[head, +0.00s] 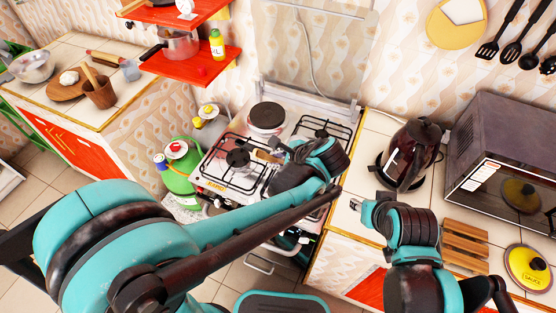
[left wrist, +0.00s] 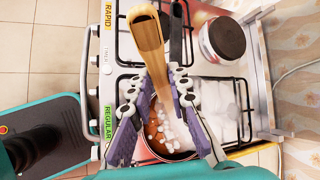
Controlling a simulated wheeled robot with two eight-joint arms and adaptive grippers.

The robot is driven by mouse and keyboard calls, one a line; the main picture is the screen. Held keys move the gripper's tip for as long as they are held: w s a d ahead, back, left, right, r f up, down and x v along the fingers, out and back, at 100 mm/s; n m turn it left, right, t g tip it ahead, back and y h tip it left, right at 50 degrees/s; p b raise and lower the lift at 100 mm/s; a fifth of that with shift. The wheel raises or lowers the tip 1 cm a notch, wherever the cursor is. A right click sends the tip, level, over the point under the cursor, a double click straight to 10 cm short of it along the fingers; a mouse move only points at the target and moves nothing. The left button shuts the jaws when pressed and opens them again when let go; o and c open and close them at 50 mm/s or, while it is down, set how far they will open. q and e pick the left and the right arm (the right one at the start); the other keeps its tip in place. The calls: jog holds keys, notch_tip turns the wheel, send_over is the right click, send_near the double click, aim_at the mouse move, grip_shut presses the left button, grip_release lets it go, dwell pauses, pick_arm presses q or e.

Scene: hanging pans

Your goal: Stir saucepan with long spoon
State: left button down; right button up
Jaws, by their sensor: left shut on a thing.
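In the left wrist view, my left gripper (left wrist: 160,92) is shut on the long wooden spoon (left wrist: 147,35). The spoon's wide flat end rises toward the camera, and its other end goes down toward the saucepan (left wrist: 182,154). The saucepan stands on the stove below the fingers, with brown contents, white bits and white steam or foam. Its rim is partly hidden by my fingers. In the head view, my left gripper (head: 280,152) is over the stove and hides the saucepan. My right gripper (head: 357,206) is above the counter right of the stove; its jaw opening is unclear.
The white stove (head: 215,172) has black grates and a round hotplate (head: 267,117). A dark kettle (head: 410,155) and a microwave (head: 510,150) stand on the right counter. A wooden rack (head: 465,245) lies before the microwave. A green canister (head: 178,170) stands left of the stove.

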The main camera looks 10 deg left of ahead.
pick_arm(q)
notch_tip(320, 180, up, 11)
jog(key=p, duration=0.8)
jog(key=shift+f, duration=0.15)
pick_arm(e)
notch_tip(320, 180, up, 9)
jog(key=shift+f, duration=0.2)
pick_arm(q)
jog(key=shift+w, duration=0.1)
pick_arm(e)
jog(key=shift+f, duration=0.1)
